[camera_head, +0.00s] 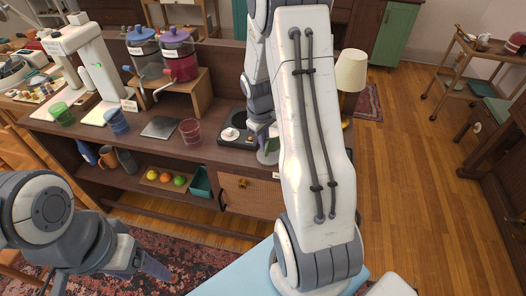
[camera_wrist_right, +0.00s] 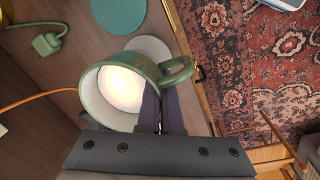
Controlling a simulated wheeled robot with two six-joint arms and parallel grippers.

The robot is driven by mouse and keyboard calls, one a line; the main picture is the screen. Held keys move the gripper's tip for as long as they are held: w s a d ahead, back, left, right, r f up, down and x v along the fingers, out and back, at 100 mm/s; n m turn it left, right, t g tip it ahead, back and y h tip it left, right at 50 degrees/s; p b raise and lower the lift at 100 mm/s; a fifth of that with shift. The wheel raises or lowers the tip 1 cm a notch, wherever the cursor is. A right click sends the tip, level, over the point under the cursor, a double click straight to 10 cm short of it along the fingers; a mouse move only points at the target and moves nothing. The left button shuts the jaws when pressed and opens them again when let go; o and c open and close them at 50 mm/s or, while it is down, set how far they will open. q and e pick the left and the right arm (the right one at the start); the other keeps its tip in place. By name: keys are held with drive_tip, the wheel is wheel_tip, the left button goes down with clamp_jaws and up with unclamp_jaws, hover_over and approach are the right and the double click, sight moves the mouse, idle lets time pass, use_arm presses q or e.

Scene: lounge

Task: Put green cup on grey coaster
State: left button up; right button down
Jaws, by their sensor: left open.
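The green cup (camera_wrist_right: 122,92), a mug with a pale inside and a handle, fills the middle of the right wrist view. My right gripper (camera_wrist_right: 162,105) is shut on its wall beside the handle, one finger inside and one outside. A light grey round coaster (camera_wrist_right: 150,47) shows behind the cup, partly hidden by it; I cannot tell whether they touch. In the head view the cup (camera_head: 268,152) is mostly hidden by my right arm. My left gripper (camera_head: 150,266) is open and empty, low on the left, apart from the cabinet.
A teal round coaster (camera_wrist_right: 118,12) lies beside the grey one. A green tumbler (camera_head: 61,114), a blue cup (camera_head: 116,122) and a reddish cup (camera_head: 190,131) stand along the cabinet top. Drink dispensers (camera_head: 181,62) and a lamp (camera_head: 350,72) stand behind. Open floor lies to the right.

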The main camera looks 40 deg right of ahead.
sight(265, 160)
drive_tip(key=shift+w+f, duration=0.15)
drive_tip(key=shift+f, duration=1.9)
drive_tip(key=shift+f, duration=0.1)
drive_tip(key=shift+f, duration=0.15)
drive_tip(key=c, duration=1.1)
unclamp_jaws()
